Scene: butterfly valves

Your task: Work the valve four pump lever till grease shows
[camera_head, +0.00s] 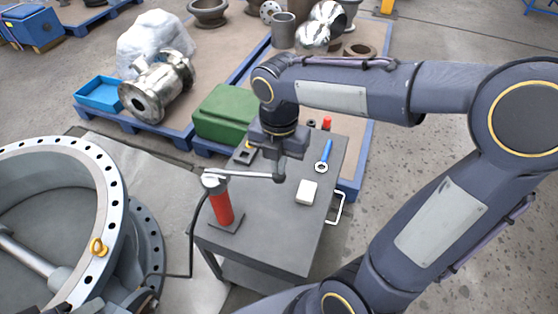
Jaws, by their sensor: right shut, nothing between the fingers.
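The red hand pump (223,206) stands upright on a black base plate on the grey cart. Its thin metal lever (245,174) lies nearly level, reaching right to a dark knob (279,178). My right gripper (280,167) is shut above the cart, pointing down at the knob; it holds nothing. I cannot tell if its fingertips touch the knob. A dark hose (192,235) runs from the pump down toward the large grey butterfly valve (118,190) at the left. I see no grease and no valve number. My left gripper is not in view.
On the cart (270,235) lie a white block (306,192), a blue-handled wrench (325,154) and a small red item (327,123). A green box (225,113), blue tray (99,94) and metal valve body (157,85) sit on the pallet behind. Floor is clear at right.

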